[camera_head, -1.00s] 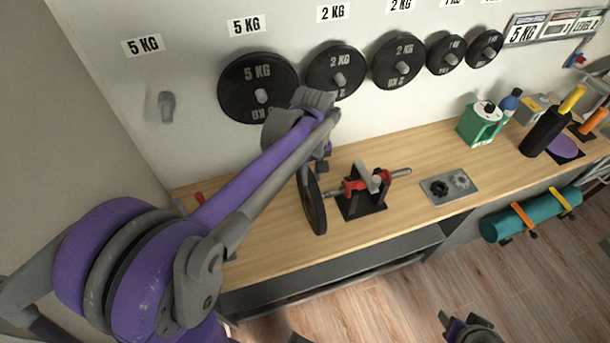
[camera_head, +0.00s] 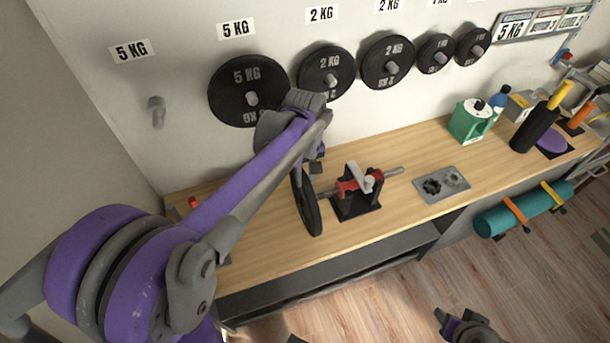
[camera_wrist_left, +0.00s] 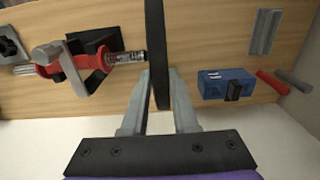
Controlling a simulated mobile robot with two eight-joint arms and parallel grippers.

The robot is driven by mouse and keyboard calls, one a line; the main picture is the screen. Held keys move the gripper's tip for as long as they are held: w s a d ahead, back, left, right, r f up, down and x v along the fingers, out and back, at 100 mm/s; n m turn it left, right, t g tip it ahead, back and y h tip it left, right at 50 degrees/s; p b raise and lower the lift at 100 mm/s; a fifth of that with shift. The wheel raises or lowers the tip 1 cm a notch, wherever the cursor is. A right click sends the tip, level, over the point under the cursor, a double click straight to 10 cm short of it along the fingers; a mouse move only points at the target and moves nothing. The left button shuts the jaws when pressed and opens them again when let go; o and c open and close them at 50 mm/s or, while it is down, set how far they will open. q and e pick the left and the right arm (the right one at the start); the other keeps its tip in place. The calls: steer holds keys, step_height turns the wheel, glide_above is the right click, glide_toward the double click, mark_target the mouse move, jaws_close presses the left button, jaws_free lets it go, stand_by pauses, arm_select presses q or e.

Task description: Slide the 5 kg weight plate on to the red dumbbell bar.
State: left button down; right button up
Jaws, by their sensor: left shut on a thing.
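A black weight plate (camera_head: 307,207) stands upright, edge-on, above the workbench top. My left gripper (camera_wrist_left: 160,78) is shut on its rim, one finger on each face in the left wrist view, where the plate (camera_wrist_left: 157,35) is a dark vertical strip. Its label cannot be read. The red dumbbell bar (camera_head: 348,187) lies level in a black stand (camera_head: 358,208) to the right of the plate. In the wrist view, the bar's bare end (camera_wrist_left: 128,58) points at the plate's face, very close; whether it enters the hole is hidden. My right gripper (camera_head: 462,325) is low at the bottom edge, its jaws unclear.
More plates hang on wall pegs, including a 5 KG plate (camera_head: 232,92); the peg left of it (camera_head: 157,112) is empty. A grey tray (camera_head: 440,184) and green container (camera_head: 470,123) sit right. A blue box (camera_wrist_left: 222,83) lies near the plate in the wrist view.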

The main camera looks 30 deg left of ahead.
arm_select(q)
steer(key=w+d, duration=0.5)
steer(key=w, duration=0.2)
steer(key=shift+d, duration=0.4)
stand_by(3.6)
steer(key=c, duration=0.6)
jaws_free()
steer(key=shift+s, duration=0.1)
steer(key=shift+r, duration=0.1)
step_height(320, 180, up, 11)
steer(key=shift+p, duration=0.45)
steer(key=s+f+m+t, duration=0.2)
steer(key=s+f+m, duration=0.3)
steer(key=s, duration=0.6)
steer(key=s+d+f+m+t, duration=0.1)
steer(key=s+f+m+t, duration=0.2)
steer(key=s, duration=0.7)
step_height(320, 180, down, 4)
steer(key=shift+s+f+m+t, duration=0.1)
steer(key=shift+s+m+t, duration=0.25)
steer(key=shift+m, duration=0.65)
